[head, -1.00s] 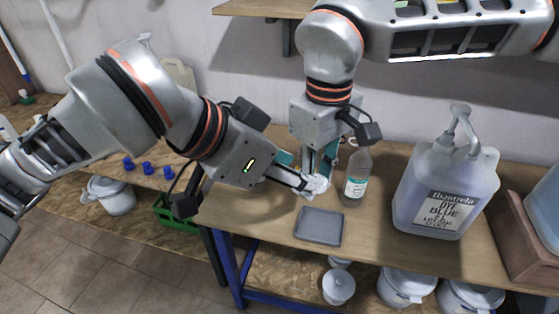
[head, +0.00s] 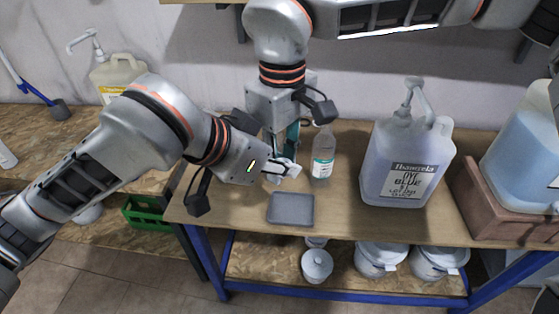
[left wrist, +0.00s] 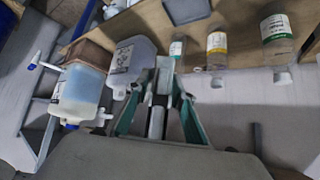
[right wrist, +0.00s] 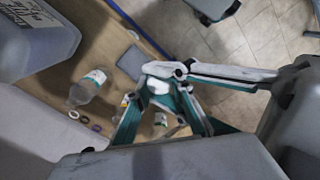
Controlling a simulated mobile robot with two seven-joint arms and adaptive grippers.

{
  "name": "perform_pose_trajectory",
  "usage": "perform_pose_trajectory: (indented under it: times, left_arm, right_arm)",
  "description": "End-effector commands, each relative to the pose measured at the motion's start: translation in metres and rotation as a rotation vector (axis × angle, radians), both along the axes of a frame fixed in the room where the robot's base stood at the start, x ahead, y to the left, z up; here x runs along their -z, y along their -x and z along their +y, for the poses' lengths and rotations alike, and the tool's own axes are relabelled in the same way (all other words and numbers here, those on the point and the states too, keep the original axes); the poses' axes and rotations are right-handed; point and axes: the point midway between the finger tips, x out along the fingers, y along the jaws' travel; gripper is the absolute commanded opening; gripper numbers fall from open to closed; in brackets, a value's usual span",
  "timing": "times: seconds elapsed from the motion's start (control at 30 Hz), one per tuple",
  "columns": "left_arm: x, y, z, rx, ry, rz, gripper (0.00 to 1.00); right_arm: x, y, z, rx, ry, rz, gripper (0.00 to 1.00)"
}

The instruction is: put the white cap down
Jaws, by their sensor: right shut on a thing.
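The small white cap (head: 293,170) is above the bench, just behind the grey tray, where my two grippers meet. My right gripper (head: 286,152) comes down from above and is shut on the cap. In the right wrist view the cap (right wrist: 158,88) shows between its teal fingers. My left gripper (head: 287,168) reaches in from the left, close beside the cap. In the left wrist view its fingers (left wrist: 164,97) are apart, with a pale bar between them. The cap's underside is hidden. The grey tray (head: 291,209) lies empty in front of the grippers.
A clear bottle (head: 323,157) stands just right of the grippers. A large dye jug (head: 407,165) stands further right, beside a bluish container (head: 522,145) on a brown block. White tubs (head: 380,260) are on the lower shelf. Small rings (right wrist: 84,119) lie near the bottle.

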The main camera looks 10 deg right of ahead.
Motion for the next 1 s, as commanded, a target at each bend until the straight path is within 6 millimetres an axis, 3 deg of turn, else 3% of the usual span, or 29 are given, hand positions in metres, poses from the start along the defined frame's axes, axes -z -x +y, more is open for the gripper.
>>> perform_pose_trajectory:
  times: [0.17,0.2,0.27,0.67,1.0]
  left_arm:
    - [-0.001,0.002,-0.001,0.004,0.003,0.003,0.03]
    - [-0.001,0.002,-0.001,0.006,0.003,0.003,0.03]
    - [-0.001,0.003,-0.001,0.006,0.003,0.003,0.03]
    - [0.0,0.001,-0.001,0.004,0.003,0.002,0.03]
    - [0.0,0.001,-0.001,0.003,0.002,0.002,0.03]
  right_arm:
    - [0.0,-0.001,0.001,-0.002,-0.002,-0.004,0.01]
    - [0.0,-0.001,0.001,-0.002,-0.002,-0.004,0.3]
    - [0.0,-0.002,0.001,-0.002,-0.003,-0.005,0.41]
    - [-0.008,-0.002,-0.001,0.019,-0.007,-0.015,0.41]
    - [-0.096,0.003,-0.023,0.274,-0.08,-0.148,0.41]
